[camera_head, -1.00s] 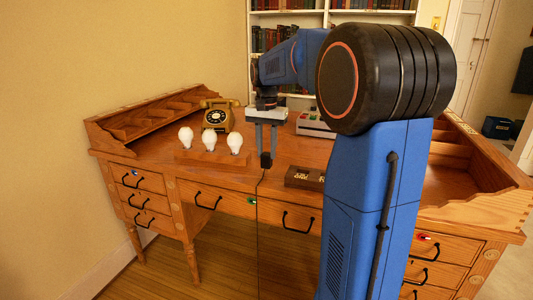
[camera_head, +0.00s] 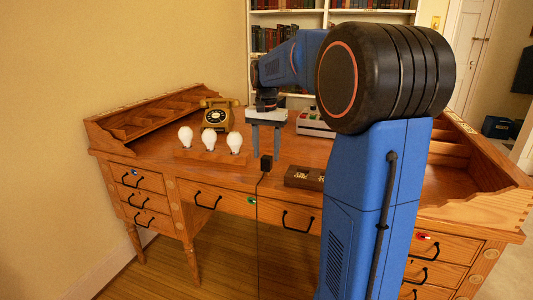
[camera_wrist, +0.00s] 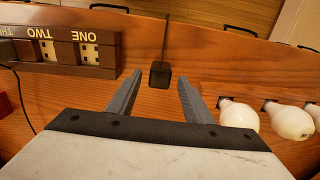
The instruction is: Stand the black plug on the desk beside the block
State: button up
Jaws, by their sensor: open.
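The black plug (camera_head: 265,163) stands on the desk (camera_head: 210,177) near its front edge, with its cord hanging over that edge. In the wrist view the plug (camera_wrist: 160,75) sits just beyond my fingertips, apart from both. My gripper (camera_head: 265,153) is open and empty, pointing down above and behind the plug; its two fingers also show in the wrist view (camera_wrist: 160,88). A dark block with sockets marked ONE and TWO (camera_wrist: 65,53) lies beside the plug; in the head view this block (camera_head: 303,177) is to the right, partly hidden by my arm.
A wooden holder (camera_head: 212,157) with white bulbs (camera_head: 235,142) is left of the plug. A gold telephone (camera_head: 218,114) and a grey device (camera_head: 312,124) stand farther back. Desk surface is bare around the plug. Drawers line the desk's front.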

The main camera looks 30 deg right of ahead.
aim_at(266, 157)
notch_tip(266, 157, up, 12)
jog(key=shift+f, duration=0.2)
jog(key=s+a+f+n+t, duration=0.1)
jog(key=s+a+f+n, duration=0.2)
jog(key=s, duration=0.7)
jog(key=s+a+f+n+t, duration=0.2)
jog(key=s+a+f+n, duration=0.2)
jog(key=s+a+f, duration=0.3)
jog(key=s+a+f+n+t, duration=0.1)
jog(key=s+a+f+n, duration=0.2)
jog(key=s+f, duration=0.8)
jog(key=s+a, duration=0.2)
jog(key=shift+s+a+f+t, duration=0.15)
jog(key=shift+a+f+t, duration=0.05)
jog(key=shift+a+t, duration=0.2)
